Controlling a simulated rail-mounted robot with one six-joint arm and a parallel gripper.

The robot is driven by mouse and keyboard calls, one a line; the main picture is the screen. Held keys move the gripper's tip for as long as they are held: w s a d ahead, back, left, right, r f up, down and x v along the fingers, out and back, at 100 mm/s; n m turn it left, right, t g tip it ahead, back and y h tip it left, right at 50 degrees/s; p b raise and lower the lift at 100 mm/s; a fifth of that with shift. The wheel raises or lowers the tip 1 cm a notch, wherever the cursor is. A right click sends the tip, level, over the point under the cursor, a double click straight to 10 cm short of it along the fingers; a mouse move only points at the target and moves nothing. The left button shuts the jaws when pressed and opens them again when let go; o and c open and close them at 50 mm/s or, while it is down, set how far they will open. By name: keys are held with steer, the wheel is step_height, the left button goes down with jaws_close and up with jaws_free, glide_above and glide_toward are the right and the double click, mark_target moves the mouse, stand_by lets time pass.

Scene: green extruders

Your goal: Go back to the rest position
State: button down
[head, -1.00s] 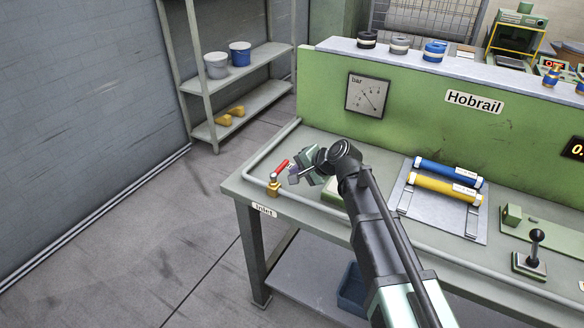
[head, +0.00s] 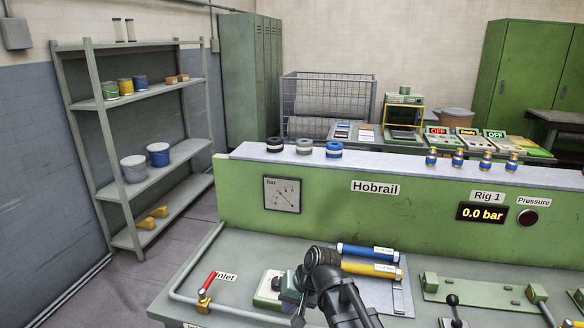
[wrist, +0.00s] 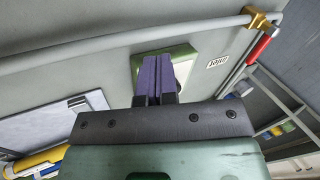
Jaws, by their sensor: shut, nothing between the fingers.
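My gripper (wrist: 157,62) is shut and empty in the wrist view, its two purple fingers side by side. In the head view my gripper (head: 298,316) hangs low over the bench (head: 235,262), partly hidden by my own arm. A green and white block (wrist: 180,62) lies beyond the fingers in the wrist view; I cannot tell the gap between them. The red-handled inlet valve (head: 207,284) stands to the left of the gripper, apart from it. It also shows at the upper right of the wrist view (wrist: 258,45).
Blue (head: 366,251) and yellow (head: 372,269) cylinders lie on a plate right of my arm. A pipe (head: 193,262) runs along the bench edge. The green Hobrail panel (head: 330,215) rises behind, with a gauge (head: 282,194) and a 0.0 bar display (head: 482,213).

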steer(key=s+d+f+h, duration=0.1)
steer(key=s+d, duration=0.3)
steer(key=d, duration=0.6)
steer(key=s+d+g+h, duration=0.1)
steer(key=s+d+h, duration=0.3)
steer(key=d, duration=0.5)
steer(key=shift+s+d+f+m, duration=0.35)
steer(key=shift+s+d+m, duration=0.05)
steer(key=shift+s, duration=0.25)
